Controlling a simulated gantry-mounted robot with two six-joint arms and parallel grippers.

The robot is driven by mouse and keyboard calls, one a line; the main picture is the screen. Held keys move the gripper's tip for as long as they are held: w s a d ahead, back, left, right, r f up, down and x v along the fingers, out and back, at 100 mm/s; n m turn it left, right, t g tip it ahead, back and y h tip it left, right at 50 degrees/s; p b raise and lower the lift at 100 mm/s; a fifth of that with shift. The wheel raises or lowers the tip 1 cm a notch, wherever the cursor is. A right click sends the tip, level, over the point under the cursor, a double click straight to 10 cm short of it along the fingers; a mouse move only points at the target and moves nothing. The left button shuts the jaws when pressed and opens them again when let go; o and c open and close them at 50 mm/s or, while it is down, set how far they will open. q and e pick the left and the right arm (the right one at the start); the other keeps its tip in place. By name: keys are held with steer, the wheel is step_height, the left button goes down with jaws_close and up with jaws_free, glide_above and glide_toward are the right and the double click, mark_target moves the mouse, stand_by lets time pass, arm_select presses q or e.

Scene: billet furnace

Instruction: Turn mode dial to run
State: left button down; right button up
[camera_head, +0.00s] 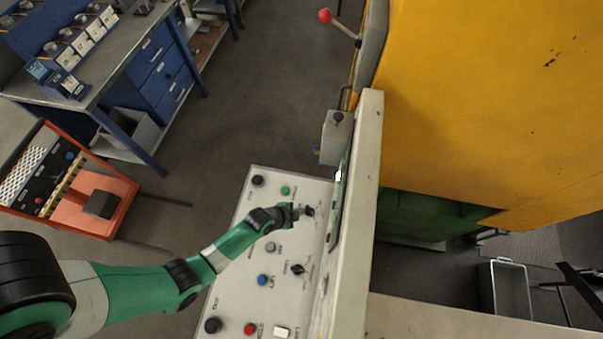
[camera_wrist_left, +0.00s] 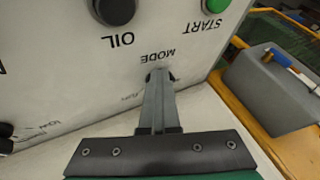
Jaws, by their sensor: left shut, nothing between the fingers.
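The sloping white control panel (camera_head: 228,268) carries buttons and knobs. My left gripper (camera_head: 300,211) is over its upper right part, shut with nothing between the fingers. In the left wrist view the fingers (camera_wrist_left: 158,90) reach down to the panel just below the MODE label, their tips at the dial's place. The mode dial (camera_head: 309,211) shows as a small dark piece at the fingertips; most of it is hidden, so its setting and whether the fingers touch it cannot be told. My right gripper is not in view.
A green START button (camera_head: 285,190) and black OIL knob (camera_head: 258,180) are close to the gripper. A black selector (camera_head: 297,268) and blue button (camera_head: 263,280) are lower on the panel. A pale upright wall (camera_head: 362,200) borders the panel on the right.

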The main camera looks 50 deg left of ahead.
arm_select(q)
steer(key=shift+w+a, duration=0.15)
steer(key=shift+w, duration=0.15)
stand_by(0.5)
